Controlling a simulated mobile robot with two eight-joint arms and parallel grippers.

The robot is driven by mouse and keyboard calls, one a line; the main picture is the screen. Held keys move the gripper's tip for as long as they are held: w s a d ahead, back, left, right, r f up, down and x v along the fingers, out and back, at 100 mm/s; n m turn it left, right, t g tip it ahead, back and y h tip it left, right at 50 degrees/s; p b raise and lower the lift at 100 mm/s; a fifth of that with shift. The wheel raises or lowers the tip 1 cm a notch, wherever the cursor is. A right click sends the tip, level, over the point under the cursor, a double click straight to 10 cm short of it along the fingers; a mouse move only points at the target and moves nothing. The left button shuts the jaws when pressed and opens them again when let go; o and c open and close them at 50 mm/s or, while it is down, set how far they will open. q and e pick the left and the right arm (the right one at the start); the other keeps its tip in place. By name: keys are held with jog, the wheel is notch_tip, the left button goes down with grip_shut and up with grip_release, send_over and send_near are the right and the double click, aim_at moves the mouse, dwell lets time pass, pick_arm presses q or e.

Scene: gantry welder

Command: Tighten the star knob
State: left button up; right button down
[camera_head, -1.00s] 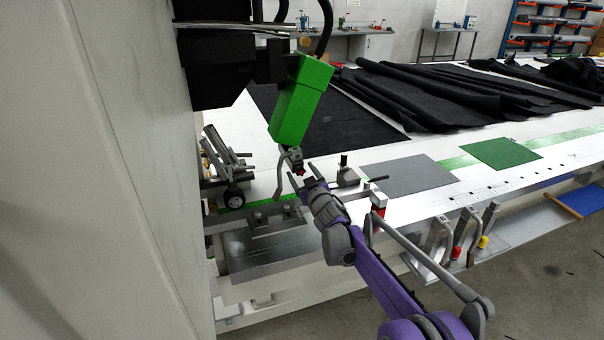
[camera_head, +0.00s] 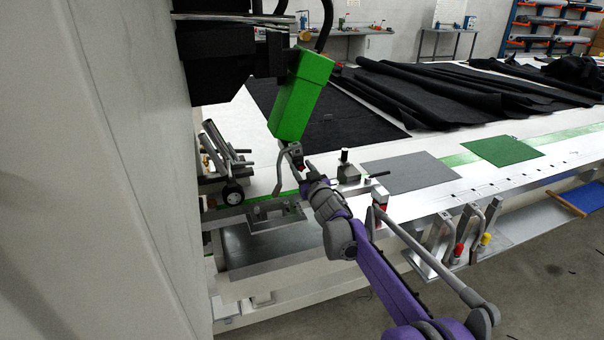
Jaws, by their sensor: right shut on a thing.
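The green welder head (camera_head: 302,96) hangs from the black carriage, tilted. Below it is a small dark fitting (camera_head: 297,160) with a reddish part, beside a bent grey nozzle (camera_head: 280,170). My right gripper (camera_head: 306,178) is just under this fitting at the end of my purple arm. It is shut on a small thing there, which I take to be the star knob. The fingers hide the knob, so its shape and how far it is turned do not show. My left gripper is not in view.
A wheeled roller unit (camera_head: 228,180) stands left of the nozzle. A small block with a black post (camera_head: 346,170) is close on the right. Grey (camera_head: 408,174) and green (camera_head: 503,151) sheets lie on the white table; clamps hang at its front edge.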

jog(key=shift+f+m+b, duration=0.15)
jog(key=shift+m+b, duration=0.8)
jog(key=shift+m, duration=0.25)
jog(key=shift+d+m+b, duration=0.1)
jog(key=shift+m+b, duration=0.7)
jog(key=shift+m, duration=0.3)
jog(key=shift+c, duration=1.8)
grip_release()
jog(key=b+v, duration=0.1)
jog(key=v, duration=0.9)
jog(key=shift+s, duration=0.4)
jog(key=shift+d, duration=0.1)
